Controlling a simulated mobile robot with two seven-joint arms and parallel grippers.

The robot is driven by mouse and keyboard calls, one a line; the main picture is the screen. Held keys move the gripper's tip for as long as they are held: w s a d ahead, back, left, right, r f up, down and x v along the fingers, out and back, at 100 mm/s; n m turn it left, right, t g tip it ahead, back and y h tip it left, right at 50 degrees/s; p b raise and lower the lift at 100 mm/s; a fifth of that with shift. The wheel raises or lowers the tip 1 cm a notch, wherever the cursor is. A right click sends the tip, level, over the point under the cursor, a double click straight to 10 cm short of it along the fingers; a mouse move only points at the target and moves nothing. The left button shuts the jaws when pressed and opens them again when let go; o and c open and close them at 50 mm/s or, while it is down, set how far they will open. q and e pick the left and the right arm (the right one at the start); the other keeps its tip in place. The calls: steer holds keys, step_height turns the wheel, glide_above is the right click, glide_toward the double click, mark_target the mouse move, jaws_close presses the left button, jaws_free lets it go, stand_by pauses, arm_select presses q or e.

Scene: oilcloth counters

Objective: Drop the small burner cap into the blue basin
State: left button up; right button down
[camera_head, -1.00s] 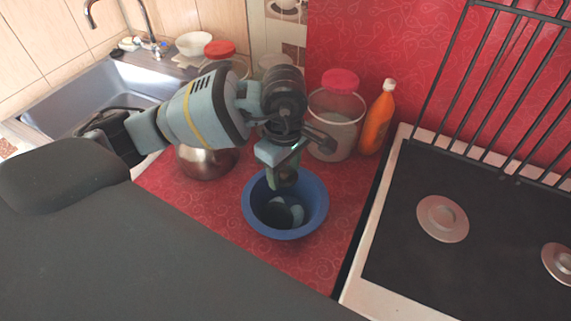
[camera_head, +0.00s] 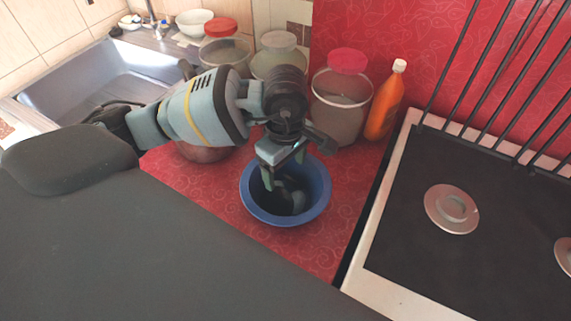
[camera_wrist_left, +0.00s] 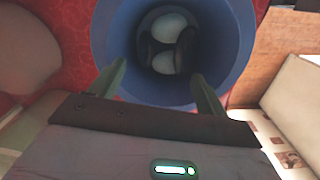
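The blue basin (camera_head: 292,220) stands on the red counter left of the hob. It also fills the top middle of the left wrist view (camera_wrist_left: 243,45). My left gripper (camera_head: 284,169) points down over the basin with its fingers spread; in the left wrist view (camera_wrist_left: 160,88) nothing shows between them. Pale rounded shapes (camera_wrist_left: 164,62) and dark shapes (camera_wrist_left: 187,45) show in the basin's shadowed bottom. I cannot tell whether one is the small burner cap. Two round metallic burners sit on the hob, one nearer (camera_head: 452,209) and one at the right edge (camera_head: 565,257). My right gripper is out of view.
Behind the basin stand a red-lidded jar (camera_head: 342,105) and an orange bottle (camera_head: 384,102). A metal pot (camera_head: 203,152) is partly hidden behind my left arm. The sink (camera_head: 95,80) is at the far left, and the hob (camera_head: 400,250) with upright bars is at right.

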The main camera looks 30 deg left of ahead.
arm_select(q)
step_height(320, 180, up, 8)
stand_by(0.6)
steer(key=shift+f, duration=0.1)
stand_by(0.6)
